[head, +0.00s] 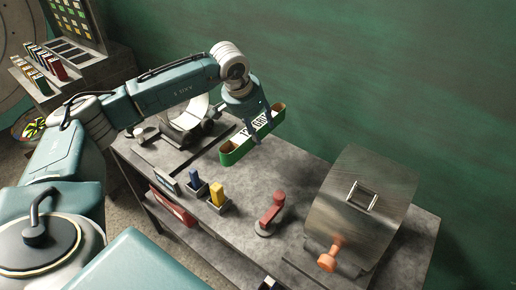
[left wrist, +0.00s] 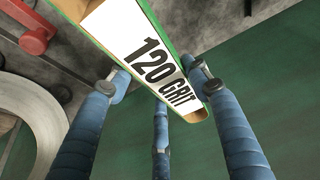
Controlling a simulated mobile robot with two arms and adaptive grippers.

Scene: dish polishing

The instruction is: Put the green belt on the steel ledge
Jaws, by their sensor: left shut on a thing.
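The green belt (head: 235,150) is a long flattened loop with a tan inner side and a white label. The label reads "120 GRIT" in the left wrist view (left wrist: 150,50). My left gripper (head: 256,130) is shut on the belt and holds it above the back of the grey bench (head: 285,170). Its blue fingers lie on both sides of the belt in the left wrist view (left wrist: 158,80). I cannot tell for sure which surface is the steel ledge. My right gripper is not in view.
On the bench stand a blue block (head: 195,179) and a yellow block (head: 217,193) in small holders, a red-handled tool (head: 271,212), and a curved metal-hooded machine (head: 362,205) with an orange knob (head: 329,258). A belt machine (head: 190,117) stands at the back left. A green wall is behind.

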